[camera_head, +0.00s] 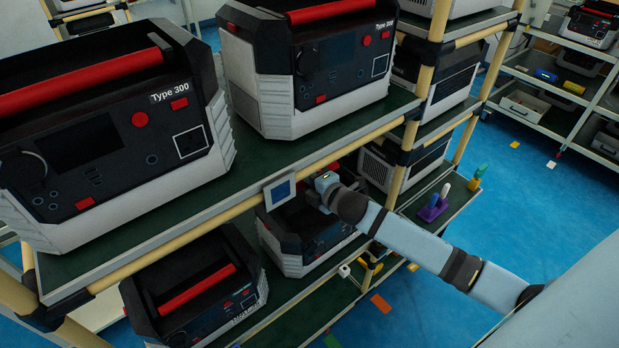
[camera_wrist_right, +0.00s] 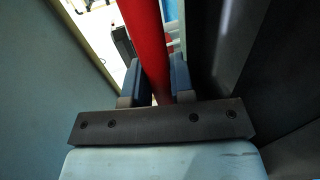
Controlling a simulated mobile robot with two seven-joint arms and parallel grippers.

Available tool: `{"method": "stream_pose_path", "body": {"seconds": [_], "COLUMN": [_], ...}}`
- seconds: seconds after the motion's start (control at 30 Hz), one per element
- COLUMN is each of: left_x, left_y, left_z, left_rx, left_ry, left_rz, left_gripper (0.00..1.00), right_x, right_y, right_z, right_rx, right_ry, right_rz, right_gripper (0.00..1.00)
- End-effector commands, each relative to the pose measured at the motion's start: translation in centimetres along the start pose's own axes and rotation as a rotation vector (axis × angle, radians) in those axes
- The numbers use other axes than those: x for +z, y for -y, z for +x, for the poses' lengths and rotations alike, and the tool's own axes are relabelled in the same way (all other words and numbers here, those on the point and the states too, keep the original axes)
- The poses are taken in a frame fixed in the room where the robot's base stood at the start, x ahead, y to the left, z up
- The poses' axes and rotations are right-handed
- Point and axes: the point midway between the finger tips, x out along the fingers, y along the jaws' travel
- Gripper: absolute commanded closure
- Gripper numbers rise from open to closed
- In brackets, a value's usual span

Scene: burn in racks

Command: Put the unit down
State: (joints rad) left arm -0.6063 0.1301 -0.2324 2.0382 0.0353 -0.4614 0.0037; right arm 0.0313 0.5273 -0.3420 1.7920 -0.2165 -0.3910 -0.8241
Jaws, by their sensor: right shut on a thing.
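A black and grey unit (camera_head: 292,244) with a red handle stands on or just above the middle shelf of the rack, partly hidden by the upper shelf and my right arm. My right gripper (camera_head: 327,182) reaches in at its top; its fingers are hidden in the head view. In the right wrist view the gripper (camera_wrist_right: 154,85) is shut on the unit's red handle (camera_wrist_right: 150,45), one finger on each side. Whether the unit's base touches the shelf I cannot tell. My left gripper is not in view.
Two Type 300 units (camera_head: 110,130), (camera_head: 310,65) stand on the upper shelf (camera_head: 255,165). Another unit (camera_head: 195,290) stands lower left of the held one. A beige post (camera_head: 408,150) rises close to the right of my gripper.

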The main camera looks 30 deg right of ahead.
Motion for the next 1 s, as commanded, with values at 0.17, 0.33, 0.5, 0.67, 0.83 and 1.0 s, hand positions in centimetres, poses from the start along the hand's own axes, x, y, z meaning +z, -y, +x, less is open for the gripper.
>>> {"method": "stream_pose_path", "body": {"seconds": [0.17,0.33,0.5,0.67,0.83,1.0], "left_x": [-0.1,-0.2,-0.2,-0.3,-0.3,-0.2], "left_y": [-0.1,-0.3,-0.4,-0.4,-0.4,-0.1], "left_z": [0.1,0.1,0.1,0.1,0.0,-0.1], "left_rx": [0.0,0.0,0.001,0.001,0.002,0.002], "left_ry": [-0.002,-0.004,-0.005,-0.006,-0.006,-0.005], "left_rz": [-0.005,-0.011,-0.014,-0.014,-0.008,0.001], "left_gripper": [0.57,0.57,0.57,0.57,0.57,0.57], "right_x": [0.0,0.0,0.0,0.0,0.0,0.0], "right_y": [0.1,0.1,0.1,0.1,0.1,0.1], "right_z": [0.0,0.0,0.0,-1.0,-4.2,-7.9], "right_rx": [0.0,0.0,0.0,-0.001,-0.003,-0.003], "right_ry": [0.0,0.0,0.0,-0.001,-0.001,0.0], "right_rz": [0.0,0.0,0.0,0.0,0.0,0.001], "right_gripper": [0.73,0.52,0.52,0.52,0.52,0.52]}}
